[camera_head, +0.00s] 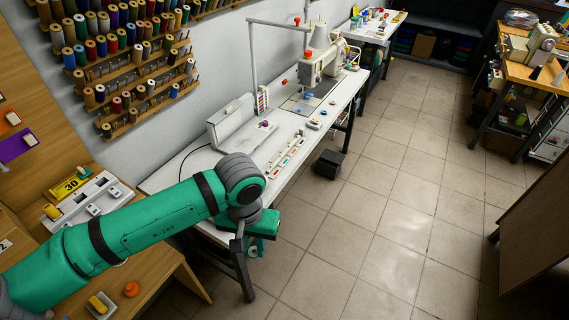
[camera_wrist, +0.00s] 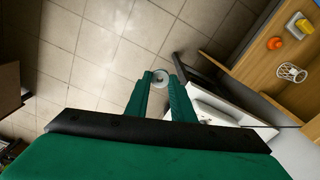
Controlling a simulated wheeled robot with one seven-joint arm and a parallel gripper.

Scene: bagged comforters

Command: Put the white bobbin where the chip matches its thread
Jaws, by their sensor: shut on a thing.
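My gripper (camera_wrist: 161,84) is shut on the white bobbin (camera_wrist: 161,77), which sits between the fingertips in the wrist view. In the head view my gripper (camera_head: 256,243) hangs past the near end of the white sewing table, above the floor, and the bobbin is only partly visible there. A long pale tray (camera_head: 276,170) with several small coloured pieces lies along the table's front edge. Its chips and threads are too small to match from here.
A white sewing machine (camera_head: 318,58) stands on the table (camera_head: 226,150). A wooden desk at lower left holds an orange object (camera_head: 131,289) and a yellow item (camera_head: 98,304). Spool racks (camera_head: 130,70) line the wall.

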